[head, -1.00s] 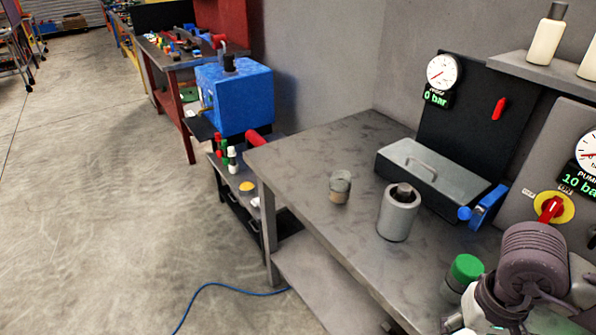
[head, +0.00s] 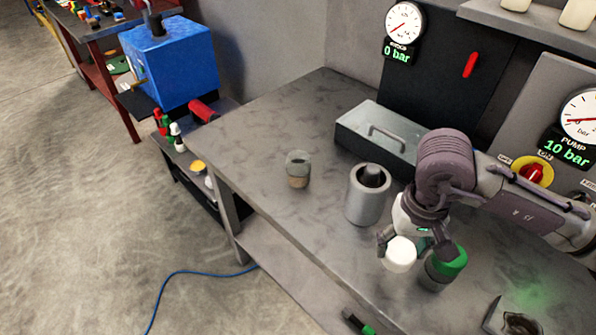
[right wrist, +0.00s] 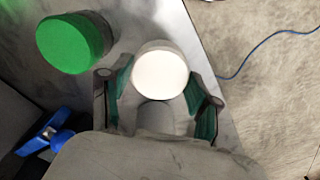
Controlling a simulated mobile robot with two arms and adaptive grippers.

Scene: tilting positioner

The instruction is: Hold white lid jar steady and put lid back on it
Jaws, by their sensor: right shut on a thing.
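My right gripper (head: 405,246) is shut on the white lid (head: 400,256), above the table's front right part. The lid also shows between the fingers in the right wrist view (right wrist: 160,74). No jar body shows under it. A small see-through jar (head: 297,170), brownish in its lower part and with no white lid on it, stands upright on the table, left of the gripper and apart from it. A dark and green tip (head: 358,322) at the bottom edge looks like part of my left gripper; the rest is cut off, so its opening is unclear.
A green-lidded jar (head: 447,262) stands right beside the right gripper. A grey cylinder (head: 367,195) with a dark core stands between the small jar and the gripper. A grey box (head: 375,138) with a handle lies behind. The table's left front is clear.

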